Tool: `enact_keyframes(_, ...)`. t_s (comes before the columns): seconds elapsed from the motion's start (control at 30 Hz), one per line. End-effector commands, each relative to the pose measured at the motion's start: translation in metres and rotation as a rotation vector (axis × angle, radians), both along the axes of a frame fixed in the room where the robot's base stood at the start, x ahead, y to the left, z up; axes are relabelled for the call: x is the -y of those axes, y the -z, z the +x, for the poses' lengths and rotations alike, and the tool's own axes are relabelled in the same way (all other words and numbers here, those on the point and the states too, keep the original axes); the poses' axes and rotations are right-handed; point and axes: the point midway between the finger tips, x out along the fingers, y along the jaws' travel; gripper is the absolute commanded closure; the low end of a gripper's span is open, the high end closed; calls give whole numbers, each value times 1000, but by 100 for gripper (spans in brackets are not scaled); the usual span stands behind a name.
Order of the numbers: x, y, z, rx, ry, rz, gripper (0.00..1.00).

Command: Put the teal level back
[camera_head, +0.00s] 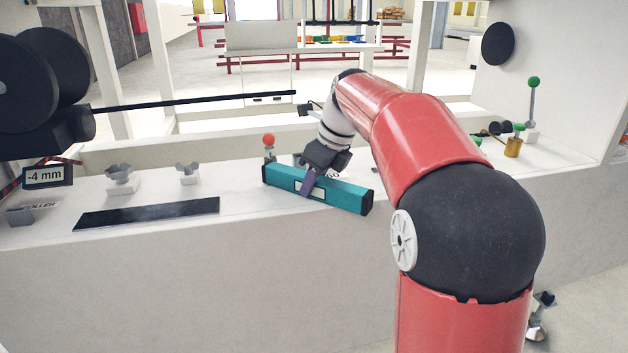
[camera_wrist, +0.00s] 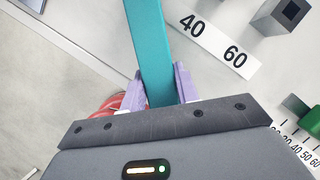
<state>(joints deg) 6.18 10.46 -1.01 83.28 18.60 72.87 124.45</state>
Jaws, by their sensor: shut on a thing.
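The teal level (camera_head: 345,194) is a long bar with black end caps and a pale label, near the front edge of the white ledge in the head view. My gripper (camera_head: 308,184) is shut on it, left of its middle, with purple fingers on its sides. In the wrist view the teal level (camera_wrist: 150,45) runs up out of the picture from between the fingers of my gripper (camera_wrist: 160,88). I cannot tell whether the level touches the ledge or hangs just above it. A dark flat pad (camera_head: 148,214) lies bare on the ledge to its left.
A "-4 mm" display (camera_head: 46,175) and two grey knobs (camera_head: 121,178) stand at the left. A red-ball lever (camera_head: 268,141) stands just behind the level. A green-ball lever (camera_head: 533,83) and a brass piece (camera_head: 513,147) are at the right. A number scale (camera_wrist: 215,42) lies beside the level.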

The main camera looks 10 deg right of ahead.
Motion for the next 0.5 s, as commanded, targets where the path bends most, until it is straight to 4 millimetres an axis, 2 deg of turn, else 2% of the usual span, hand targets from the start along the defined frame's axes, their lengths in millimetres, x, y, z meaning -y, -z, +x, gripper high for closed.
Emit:
enact_keyframes(0.07,0,2,0,0,0,0,100)
enact_keyframes(0.1,0,3,0,-1,0,0,68)
enact_keyframes(0.23,0,3,0,-1,0,0,51)
enact_keyframes(0.27,0,3,0,-1,0,0,48)
enact_keyframes(0.5,0,3,0,-1,0,-1,48)
